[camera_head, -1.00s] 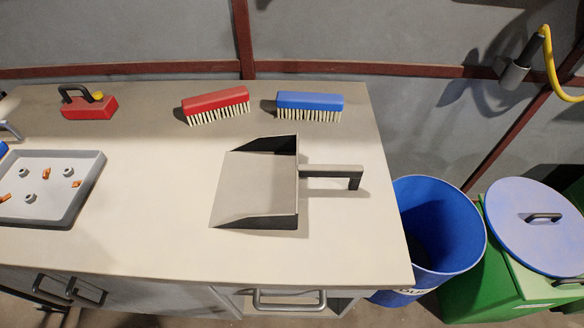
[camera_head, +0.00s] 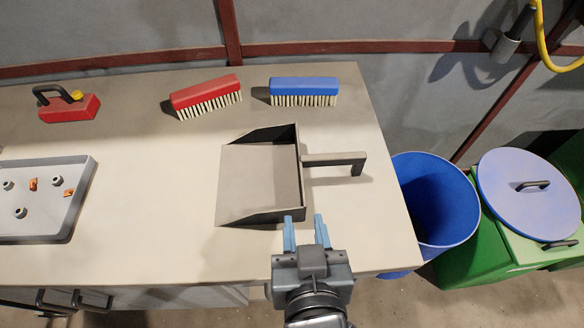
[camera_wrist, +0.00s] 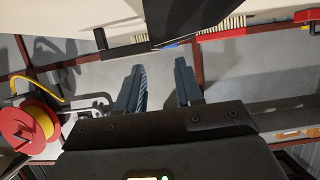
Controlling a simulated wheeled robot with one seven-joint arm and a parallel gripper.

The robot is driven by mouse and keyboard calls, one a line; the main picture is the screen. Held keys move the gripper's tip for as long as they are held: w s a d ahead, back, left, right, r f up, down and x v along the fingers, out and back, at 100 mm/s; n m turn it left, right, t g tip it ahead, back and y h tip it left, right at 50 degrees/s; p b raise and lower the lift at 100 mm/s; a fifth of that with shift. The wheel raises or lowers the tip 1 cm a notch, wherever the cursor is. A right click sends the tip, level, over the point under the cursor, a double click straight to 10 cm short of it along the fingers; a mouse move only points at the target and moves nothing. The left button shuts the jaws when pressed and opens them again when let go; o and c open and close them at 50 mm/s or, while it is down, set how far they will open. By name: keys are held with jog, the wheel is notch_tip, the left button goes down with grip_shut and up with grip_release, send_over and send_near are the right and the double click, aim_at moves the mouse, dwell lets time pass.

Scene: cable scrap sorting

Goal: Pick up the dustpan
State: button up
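The grey dustpan (camera_head: 262,180) lies on the workbench in the head view, its open side to the left. A dark edge at the top of the wrist view may be part of the dustpan; I cannot tell.
A red brush (camera_head: 206,97) and a blue brush (camera_head: 304,92) lie behind the dustpan. A grey tray (camera_head: 75,207) with small parts and a red tool (camera_head: 69,108) are at left. A blue bin (camera_head: 433,205) and a green bin (camera_head: 510,250) stand right of the bench.

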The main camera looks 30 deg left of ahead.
aim_at(304, 191)
jog(key=x, duration=0.6)
jog(key=shift+w+a+p, duration=0.1)
jog(key=shift+w+p, duration=0.15)
jog(key=shift+p, duration=0.1)
jog(key=x, duration=0.4)
jog(key=shift+w+d+p, duration=0.25)
jog(key=shift+d+p, duration=0.05)
jog(key=shift+p, duration=0.1)
jog(key=shift+w+a+f, duration=0.2)
jog(key=shift+w+a, duration=0.1)
jog(key=shift+w, duration=0.15)
jog(key=shift+c, duration=0.3)
grip_shut()
